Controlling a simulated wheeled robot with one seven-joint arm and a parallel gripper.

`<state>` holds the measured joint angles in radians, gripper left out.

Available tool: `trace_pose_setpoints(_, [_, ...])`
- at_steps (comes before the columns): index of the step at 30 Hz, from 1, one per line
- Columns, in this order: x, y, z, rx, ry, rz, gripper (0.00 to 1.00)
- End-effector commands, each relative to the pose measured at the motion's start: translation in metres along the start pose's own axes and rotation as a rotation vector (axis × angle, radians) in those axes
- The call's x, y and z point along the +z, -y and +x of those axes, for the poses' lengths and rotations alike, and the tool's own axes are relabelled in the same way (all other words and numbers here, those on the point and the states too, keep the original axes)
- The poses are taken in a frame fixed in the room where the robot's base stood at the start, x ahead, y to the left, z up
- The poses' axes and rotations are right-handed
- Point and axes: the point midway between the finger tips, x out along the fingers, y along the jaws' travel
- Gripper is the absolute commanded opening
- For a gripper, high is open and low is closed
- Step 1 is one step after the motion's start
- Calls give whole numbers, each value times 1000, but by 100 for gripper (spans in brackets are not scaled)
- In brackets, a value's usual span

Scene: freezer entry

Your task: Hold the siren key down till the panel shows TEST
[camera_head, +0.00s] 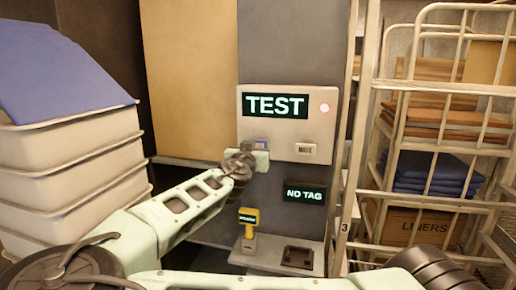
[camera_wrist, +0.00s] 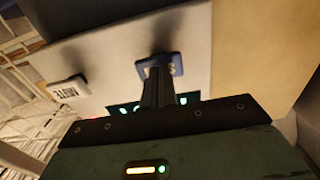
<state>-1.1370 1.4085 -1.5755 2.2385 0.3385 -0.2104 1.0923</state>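Below the display, on the left, is a blue key (camera_head: 259,142), partly hidden by my gripper (camera_head: 261,151). In the wrist view the blue key (camera_wrist: 160,66) lies right at the tips of my gripper's fingers (camera_wrist: 158,78), which are together with nothing between them. They appear to touch the key; its label is mostly covered, and how far it is pressed cannot be told.
A white key (camera_head: 306,149), labelled MUTE in the wrist view (camera_wrist: 68,90), sits right of the blue key. A red lamp (camera_head: 324,108) is lit. Below are a NO TAG display (camera_head: 305,193) and a yellow handheld device (camera_head: 248,220). Crates (camera_head: 70,170) and a wire rack (camera_head: 390,130) flank the panel.

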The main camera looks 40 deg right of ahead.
Motion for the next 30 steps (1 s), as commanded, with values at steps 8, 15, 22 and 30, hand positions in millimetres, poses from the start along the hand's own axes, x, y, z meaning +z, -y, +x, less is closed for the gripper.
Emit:
trace_pose_setpoints(8, [0, 0, -1, -1, -1, 0, 0])
trace_pose_setpoints(15, [0, 1, -18, -2, -2, 1, 0])
trace_pose_setpoints(22, [0, 1, -36, -2, -1, -1, 0])
trace_pose_setpoints(30, [0, 0, -56, -2, -1, 1, 0])
